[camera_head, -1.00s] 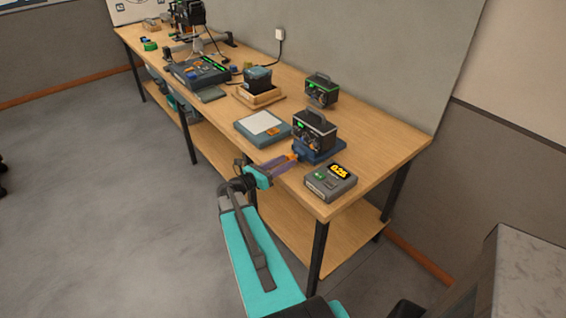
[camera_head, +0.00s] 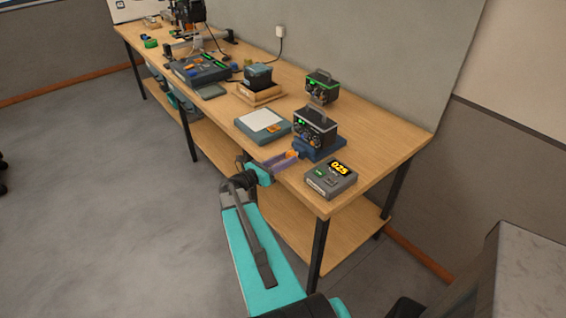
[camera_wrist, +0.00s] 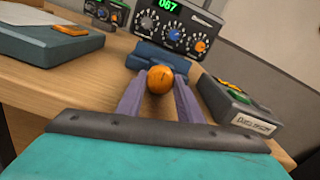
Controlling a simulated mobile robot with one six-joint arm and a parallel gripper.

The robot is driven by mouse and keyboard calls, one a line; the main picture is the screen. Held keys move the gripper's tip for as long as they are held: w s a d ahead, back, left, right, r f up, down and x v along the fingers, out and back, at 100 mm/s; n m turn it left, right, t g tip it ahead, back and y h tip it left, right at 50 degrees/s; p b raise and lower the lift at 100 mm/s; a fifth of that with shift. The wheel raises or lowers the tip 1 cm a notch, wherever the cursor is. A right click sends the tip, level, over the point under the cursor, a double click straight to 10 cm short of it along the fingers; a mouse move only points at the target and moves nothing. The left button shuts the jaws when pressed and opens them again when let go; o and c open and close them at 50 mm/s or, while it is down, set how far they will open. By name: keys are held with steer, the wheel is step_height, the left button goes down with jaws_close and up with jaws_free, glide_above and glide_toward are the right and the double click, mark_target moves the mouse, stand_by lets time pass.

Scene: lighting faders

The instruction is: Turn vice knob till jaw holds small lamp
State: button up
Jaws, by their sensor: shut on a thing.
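The blue vice (camera_head: 322,149) stands near the front edge of the bench, and its body also shows in the wrist view (camera_wrist: 158,57). Its round orange knob (camera_wrist: 160,79) faces me. My gripper (camera_wrist: 160,85), also in the head view (camera_head: 292,156), is shut on the knob with one purple finger on each side. A small black lamp unit (camera_head: 315,127) with a handle, dials and a lit green display stands at the vice; the wrist view shows it (camera_wrist: 178,22) behind the knob. The jaw's contact with it is hidden.
A grey box with a yellow display (camera_head: 331,180) stands close to the right of the vice. A blue pad with a white top (camera_head: 263,126) lies to the left. A second dial unit (camera_head: 321,87) stands behind. The floor in front of the bench (camera_head: 110,200) is clear.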

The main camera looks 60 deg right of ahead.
steer(key=shift+w+d+f+m+b, duration=0.1)
steer(key=shift+m+b, duration=0.65)
steer(key=shift+b, duration=0.5)
steer(key=shift+w+d+f+m+b, duration=0.1)
steer(key=shift+m+b, duration=0.65)
steer(key=shift+b, duration=0.5)
steer(key=m+b, duration=0.2)
steer(key=b, duration=0.1)
steer(key=shift+r, duration=0.25)
steer(key=shift+m, duration=0.4)
steer(key=o, duration=0.8)
steer(key=shift+c, duration=0.2)
steer(key=shift+f, duration=0.1)
steer(key=shift+a+b, duration=0.35)
steer(key=shift+a, duration=0.35)
steer(key=b+v, duration=0.2)
steer(key=v, duration=1)
steer(key=shift+w+a, duration=0.2)
